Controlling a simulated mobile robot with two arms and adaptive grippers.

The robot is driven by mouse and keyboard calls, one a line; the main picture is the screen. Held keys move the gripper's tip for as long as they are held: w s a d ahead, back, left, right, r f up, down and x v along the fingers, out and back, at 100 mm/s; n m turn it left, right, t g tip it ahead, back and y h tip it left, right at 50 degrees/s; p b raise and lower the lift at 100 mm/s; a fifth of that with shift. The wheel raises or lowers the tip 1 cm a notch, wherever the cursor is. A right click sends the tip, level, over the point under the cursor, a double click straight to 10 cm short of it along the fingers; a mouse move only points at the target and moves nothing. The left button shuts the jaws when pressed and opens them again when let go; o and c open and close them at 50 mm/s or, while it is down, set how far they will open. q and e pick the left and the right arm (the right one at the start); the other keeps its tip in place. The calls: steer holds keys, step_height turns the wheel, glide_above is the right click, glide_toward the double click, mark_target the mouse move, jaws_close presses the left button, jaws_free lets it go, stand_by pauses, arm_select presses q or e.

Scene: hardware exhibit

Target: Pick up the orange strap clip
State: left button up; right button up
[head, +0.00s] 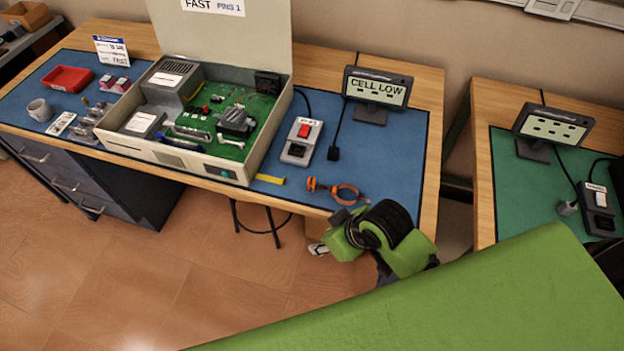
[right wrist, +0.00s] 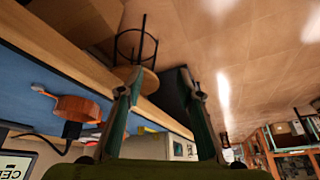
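The orange strap clip (head: 335,193) lies on the blue mat near the front edge of the bench in the head view, as a loop-shaped piece. A smaller orange piece (head: 311,184) is close to its left; I cannot tell whether they are joined. In the right wrist view the orange clip (right wrist: 77,108) shows at the left, outside my fingers. My right gripper (head: 330,232) is just in front of the bench edge, close to the clip and not touching it. In the right wrist view its fingers (right wrist: 165,95) are apart with nothing between them. My left gripper is out of view.
An open case (head: 205,169) with a green circuit board stands on the blue mat. A switch box (head: 300,141) and a "CELL LOW" display (head: 377,88) stand behind the clip. A yellow strip (head: 270,179) lies left of it. A stool (head: 262,229) is under the bench.

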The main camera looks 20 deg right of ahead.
step_height(320, 180, up, 4)
steer(key=w+a+n, duration=0.2)
steer(key=w+a, duration=0.1)
steer(key=n+g, duration=0.2)
steer(key=n, duration=0.2)
glide_toward(312, 180)
steer(key=shift+y, duration=0.4)
steer(key=x, duration=0.2)
steer(key=p+x, duration=0.1)
steer(key=x, duration=0.2)
steer(key=shift+d, duration=0.2)
steer(key=p+x, duration=0.1)
steer(key=x, duration=0.3)
steer(key=shift+d+f, duration=0.1)
steer(key=shift+f, duration=0.05)
steer(key=shift+w+f, duration=0.15)
steer(key=shift+f, duration=0.35)
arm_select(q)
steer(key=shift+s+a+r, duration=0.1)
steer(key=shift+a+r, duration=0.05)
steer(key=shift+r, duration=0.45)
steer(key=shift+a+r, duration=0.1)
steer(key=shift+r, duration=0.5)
arm_select(e)
steer(key=c, duration=0.8)
